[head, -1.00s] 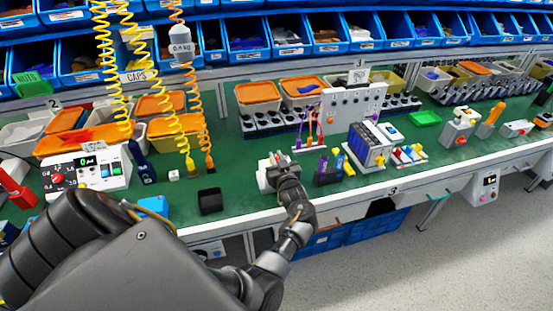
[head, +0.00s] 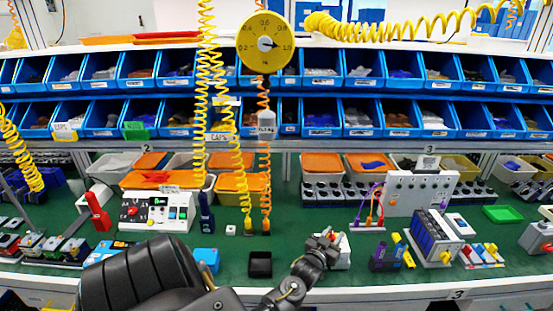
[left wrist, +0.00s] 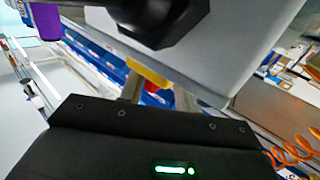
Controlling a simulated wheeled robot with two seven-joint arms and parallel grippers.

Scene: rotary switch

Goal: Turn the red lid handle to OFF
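A small pale box (head: 343,250) stands on the green bench, partly hidden behind my left gripper (head: 325,243). I cannot make out a red lid handle or any OFF marking on it; my gripper covers that part. In the left wrist view, the large grey side of a box (left wrist: 225,45) fills the upper right, with a dark, blurred knob-like part at the top. My left gripper's two fingers (left wrist: 157,92) stand apart with a gap between them. A yellow piece (left wrist: 148,73) shows at the gap; I cannot tell whether they touch it. My right gripper is not in view.
A black open box (head: 260,265) and a blue block (head: 207,257) lie left of the gripper. Purple (head: 378,258) and yellow connectors stand close on its right, beside a dark module (head: 435,238). A white control panel (head: 157,212) stands further left. Blue bins line the back.

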